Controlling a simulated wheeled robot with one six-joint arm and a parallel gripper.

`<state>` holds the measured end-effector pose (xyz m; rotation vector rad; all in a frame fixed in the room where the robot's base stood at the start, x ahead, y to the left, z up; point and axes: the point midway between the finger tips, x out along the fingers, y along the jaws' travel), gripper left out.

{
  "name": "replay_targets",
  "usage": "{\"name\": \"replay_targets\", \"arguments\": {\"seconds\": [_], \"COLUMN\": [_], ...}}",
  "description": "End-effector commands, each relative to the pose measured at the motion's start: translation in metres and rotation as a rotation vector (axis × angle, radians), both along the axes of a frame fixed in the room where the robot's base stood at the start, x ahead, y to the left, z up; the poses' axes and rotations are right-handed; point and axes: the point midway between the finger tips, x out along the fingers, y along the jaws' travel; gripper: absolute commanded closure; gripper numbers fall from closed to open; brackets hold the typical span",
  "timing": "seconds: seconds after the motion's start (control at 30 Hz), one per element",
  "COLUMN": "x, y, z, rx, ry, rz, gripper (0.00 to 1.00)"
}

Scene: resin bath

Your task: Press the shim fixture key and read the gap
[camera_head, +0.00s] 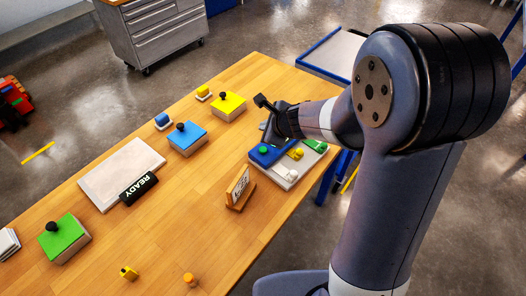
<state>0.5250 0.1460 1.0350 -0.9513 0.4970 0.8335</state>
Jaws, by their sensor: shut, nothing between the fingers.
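A pale panel (283,182) near the table's right end carries a blue block with a green button (263,150), a yellow knob (296,153), a white knob (291,175) and a green block (315,145). I cannot tell which of these is the shim fixture key. A black display (139,188) reading "READY" lies at the front edge of a white plate (112,170). No gap value shows. My gripper (271,128) is shut and empty, at the panel's far-left side by the blue block. Its fingertips are small and dark, and I cannot tell whether they touch anything.
A card in a wooden stand (240,187) stands left of the panel. Green (66,240), blue (188,139) and yellow (229,108) boxes with black knobs sit on the table. Small yellow (128,272) and orange (189,279) pieces lie near the front. The table's middle is clear.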

Motion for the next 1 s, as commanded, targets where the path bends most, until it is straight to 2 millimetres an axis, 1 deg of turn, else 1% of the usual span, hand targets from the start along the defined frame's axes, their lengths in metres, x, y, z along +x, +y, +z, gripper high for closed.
{"name": "replay_targets", "arguments": {"seconds": [0.03, 0.2, 0.33, 0.5, 0.67, 1.0], "x": [0.000, 0.000, 0.000, 0.000, 0.000, 0.000], "y": [0.000, 0.000, 0.000, 0.000, 0.000, 0.000], "z": [-0.012, -0.035, -0.052, -0.067, -0.071, -0.070], "rx": [0.000, -0.001, 0.000, 0.000, 0.000, 0.000], "ry": [0.002, 0.001, 0.002, 0.000, 0.000, 0.000], "rz": [-0.001, 0.000, -0.001, 0.000, 0.000, 0.000], "gripper": [1.00, 1.00, 1.00, 1.00, 1.00, 1.00]}}
